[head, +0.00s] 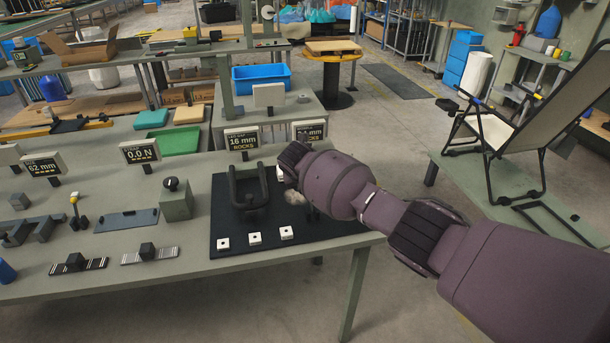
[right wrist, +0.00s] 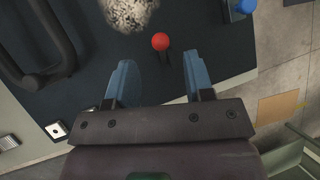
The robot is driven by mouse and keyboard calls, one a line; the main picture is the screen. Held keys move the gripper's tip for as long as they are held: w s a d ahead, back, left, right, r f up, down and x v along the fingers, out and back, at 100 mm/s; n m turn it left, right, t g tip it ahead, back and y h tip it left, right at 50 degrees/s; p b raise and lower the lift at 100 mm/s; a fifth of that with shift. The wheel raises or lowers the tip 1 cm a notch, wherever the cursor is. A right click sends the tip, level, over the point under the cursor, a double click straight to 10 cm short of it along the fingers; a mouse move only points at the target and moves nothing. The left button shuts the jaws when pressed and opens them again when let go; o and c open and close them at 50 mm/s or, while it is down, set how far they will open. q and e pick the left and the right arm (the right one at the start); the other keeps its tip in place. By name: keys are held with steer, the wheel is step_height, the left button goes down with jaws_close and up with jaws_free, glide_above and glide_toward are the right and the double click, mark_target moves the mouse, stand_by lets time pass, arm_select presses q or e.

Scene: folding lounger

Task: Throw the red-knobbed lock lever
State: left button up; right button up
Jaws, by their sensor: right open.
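The lock lever's red knob (right wrist: 160,41) shows in the right wrist view, with a short dark stem below it. My right gripper (right wrist: 160,66) is open, with its two blue fingers apart. The knob lies just beyond the fingertips, about in line with the gap between them, and nothing is between the fingers. I cannot tell the height between knob and fingers. In the head view my right arm (head: 335,185) reaches over the right side of the dark mat (head: 226,227), hiding the lever and the fingertips. My left gripper is not in view.
A dark U-shaped handle (head: 248,190) stands on the mat left of my right wrist. A pale fuzzy lump (right wrist: 130,12) lies near the knob. White square pads (head: 254,238) line the mat's front. A blue knob (right wrist: 245,6) is at the wrist view's upper right.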

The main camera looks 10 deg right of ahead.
steer(key=shift+v, duration=1.35)
